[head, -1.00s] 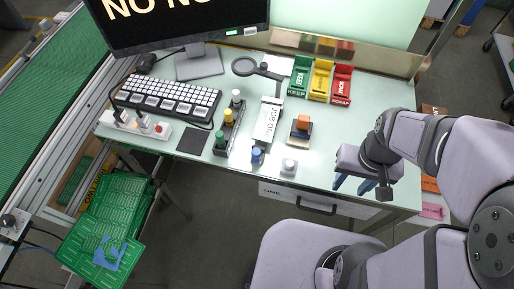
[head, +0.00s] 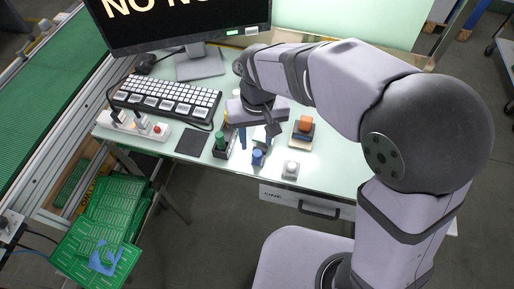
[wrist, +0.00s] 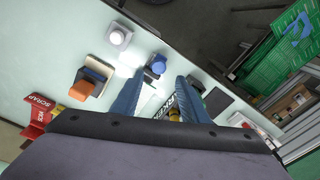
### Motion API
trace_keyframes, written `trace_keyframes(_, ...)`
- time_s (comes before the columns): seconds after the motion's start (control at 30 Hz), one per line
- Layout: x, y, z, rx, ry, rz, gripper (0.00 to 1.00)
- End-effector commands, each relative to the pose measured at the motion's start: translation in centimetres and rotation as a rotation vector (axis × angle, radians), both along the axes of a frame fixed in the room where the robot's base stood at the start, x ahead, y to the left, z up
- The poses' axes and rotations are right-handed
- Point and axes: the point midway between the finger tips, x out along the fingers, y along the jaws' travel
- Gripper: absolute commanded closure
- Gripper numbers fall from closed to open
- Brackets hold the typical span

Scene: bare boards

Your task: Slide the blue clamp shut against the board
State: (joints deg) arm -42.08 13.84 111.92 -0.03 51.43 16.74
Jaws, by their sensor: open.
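A small blue piece with a round top (head: 257,157), the only clamp-like blue thing on the table, stands near the table's front edge. In the wrist view this blue piece (wrist: 157,65) shows just beyond and between the fingertips. My gripper (head: 256,146) points down behind it, with its two blue fingers apart and nothing visibly held. In the wrist view my gripper (wrist: 160,77) has a wide gap between its fingers. I cannot tell whether a finger touches the blue piece. The pale lettered plate behind it is mostly hidden by my gripper.
A white button box (head: 290,170) and an orange-topped block (head: 303,129) stand to the right. A keyboard (head: 168,98) lies farther back. Green circuit boards (head: 118,215) lie lower left, off the table.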

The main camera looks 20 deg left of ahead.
Motion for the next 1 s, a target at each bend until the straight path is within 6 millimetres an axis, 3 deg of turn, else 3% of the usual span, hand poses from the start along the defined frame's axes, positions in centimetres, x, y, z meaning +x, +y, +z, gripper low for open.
trace_keyframes(0.03, 0.9, 0.7, 1.4, 0.016, -0.011, -0.072, 0.59)
trace_keyframes(0.1, 1.1, 0.9, 2.3, 0.016, -0.003, -0.171, 0.59)
trace_keyframes(0.3, 0.0, -0.1, 2.3, -0.023, 0.040, -0.376, 0.59)
trace_keyframes(0.57, -0.1, -0.2, 2.2, -0.024, 0.044, -0.446, 0.59)
trace_keyframes(0.77, -0.1, -0.2, 1.1, -0.026, 0.045, -0.445, 0.59)
trace_keyframes(1.0, -0.2, -0.3, -1.9, -0.029, 0.046, -0.443, 0.59)
